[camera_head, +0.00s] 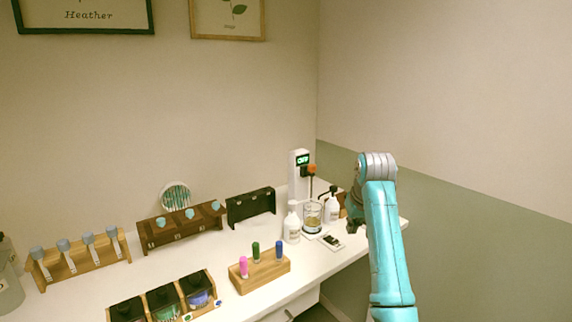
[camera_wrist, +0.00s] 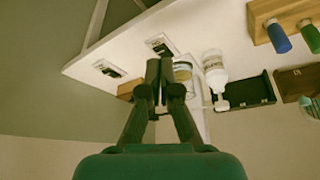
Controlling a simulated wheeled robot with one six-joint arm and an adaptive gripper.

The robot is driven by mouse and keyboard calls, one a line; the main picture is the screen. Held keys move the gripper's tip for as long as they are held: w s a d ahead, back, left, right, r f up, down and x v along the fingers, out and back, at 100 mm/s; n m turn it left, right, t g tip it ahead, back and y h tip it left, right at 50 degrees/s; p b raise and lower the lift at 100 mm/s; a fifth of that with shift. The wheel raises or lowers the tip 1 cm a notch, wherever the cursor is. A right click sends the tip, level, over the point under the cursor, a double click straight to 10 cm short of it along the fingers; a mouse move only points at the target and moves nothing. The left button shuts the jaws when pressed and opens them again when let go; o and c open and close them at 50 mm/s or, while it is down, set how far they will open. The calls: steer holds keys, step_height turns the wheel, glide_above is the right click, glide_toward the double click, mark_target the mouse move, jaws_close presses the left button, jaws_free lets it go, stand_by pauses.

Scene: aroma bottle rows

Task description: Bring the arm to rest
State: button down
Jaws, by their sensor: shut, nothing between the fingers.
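My gripper (camera_wrist: 160,75) shows in the wrist view with its two dark fingers together and nothing between them. It is over the right end of the white table, with the beaker (camera_wrist: 183,72) partly behind the fingertips. In the head view my teal arm (camera_head: 388,240) rises at the right, bent at a grey joint. The gripper itself is mostly hidden behind the arm there, so its exact height above the table cannot be told.
Near the arm stand a glass beaker (camera_head: 312,218), white bottles (camera_head: 291,226) and a device reading OFF (camera_head: 299,180). A wooden block (camera_head: 262,268) holds three colored vials. Wooden racks (camera_head: 75,262) stand further left. Floor right of the table (camera_head: 352,262) looks clear.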

steer(key=s+f+t, duration=0.1)
steer(key=s+f, duration=0.3)
steer(key=f, duration=0.8)
steer(key=s+f+t, duration=0.1)
steer(key=s+f, duration=0.2)
steer(key=f, duration=0.9)
steer(key=s+f+t, duration=0.3)
steer(key=s+f, duration=1.2)
steer(key=s, duration=0.4)
steer(key=s+r+m+t, duration=0.1)
steer(key=s+r+t, duration=0.1)
steer(key=s, duration=2.1)
steer(key=s+r+t, duration=0.3)
steer(key=s+r, duration=1.4)
steer(key=s, duration=0.1)
